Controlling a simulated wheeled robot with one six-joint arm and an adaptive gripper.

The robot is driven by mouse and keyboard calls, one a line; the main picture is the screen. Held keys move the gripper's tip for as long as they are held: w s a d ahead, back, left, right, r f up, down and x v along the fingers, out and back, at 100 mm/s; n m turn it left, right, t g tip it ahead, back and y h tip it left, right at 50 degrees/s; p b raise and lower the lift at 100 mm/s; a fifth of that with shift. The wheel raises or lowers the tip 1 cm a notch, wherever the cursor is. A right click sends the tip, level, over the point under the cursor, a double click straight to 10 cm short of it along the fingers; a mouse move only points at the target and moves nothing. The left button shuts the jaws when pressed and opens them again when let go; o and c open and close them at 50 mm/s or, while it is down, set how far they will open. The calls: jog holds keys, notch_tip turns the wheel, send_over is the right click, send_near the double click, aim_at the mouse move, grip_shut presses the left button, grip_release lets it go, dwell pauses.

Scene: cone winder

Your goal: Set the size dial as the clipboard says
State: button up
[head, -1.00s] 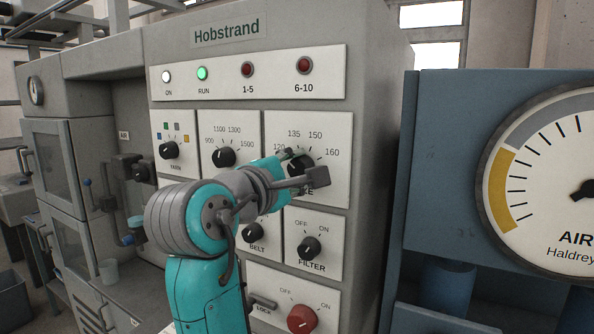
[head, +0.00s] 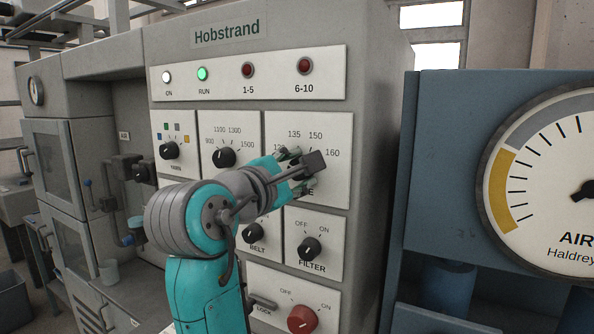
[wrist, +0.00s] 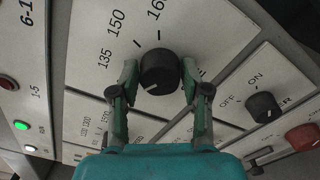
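The size dial (wrist: 158,72) is a black round knob on a white plate marked 135, 150 and 160 in the wrist view. Its 120 mark is partly covered by my gripper in the head view. My gripper (wrist: 159,80) has one finger on each side of the knob, and the pads appear to press on it. A pale pointer line shows on the knob's lower left in the wrist view, but the value it points to is unclear. In the head view my gripper (head: 290,165) hides most of the dial. No clipboard is in view.
Nearby knobs are the 900–1500 dial (head: 224,157), the belt knob (head: 253,232), the filter knob (head: 309,248) and a red off/on knob (head: 302,319). The RUN lamp (head: 202,73) glows green. A blue cabinet with a large air gauge (head: 548,185) stands at the right.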

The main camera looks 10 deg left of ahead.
jog(key=shift+o, duration=0.9)
jog(key=v, duration=1.2)
